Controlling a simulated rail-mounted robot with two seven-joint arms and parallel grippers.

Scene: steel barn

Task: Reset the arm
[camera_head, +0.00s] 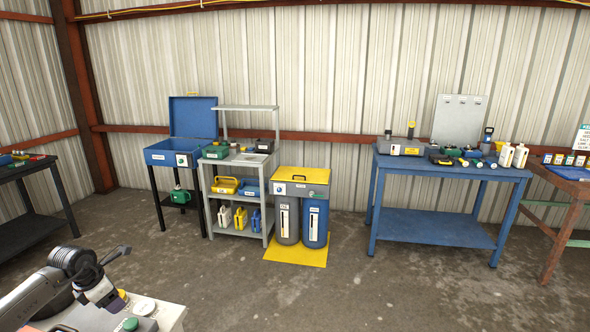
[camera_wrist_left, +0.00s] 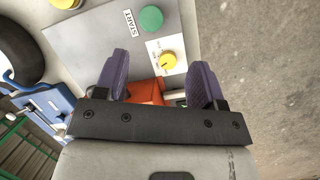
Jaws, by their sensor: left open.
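My left arm comes in at the lower left of the head view. Its gripper (camera_head: 113,276) is over a pale surface with buttons on it. In the left wrist view the two purple fingers of my left gripper (camera_wrist_left: 164,82) stand apart, with nothing held between them. Beyond the fingers is a grey control panel (camera_wrist_left: 182,22) with a green button (camera_wrist_left: 151,18) marked START and a yellow knob (camera_wrist_left: 168,60). An orange-red thing (camera_wrist_left: 146,92) shows partly between the fingers; the rest of it is hidden. My right gripper is in neither view.
Along the back wall stand a blue open-lid bench (camera_head: 170,158), a grey shelf (camera_head: 222,190), yellow-topped bins (camera_head: 301,180) and a blue workbench (camera_head: 440,226). A dark table (camera_head: 32,169) is at the left, a brown bench (camera_head: 568,184) at the right. The concrete floor between is clear.

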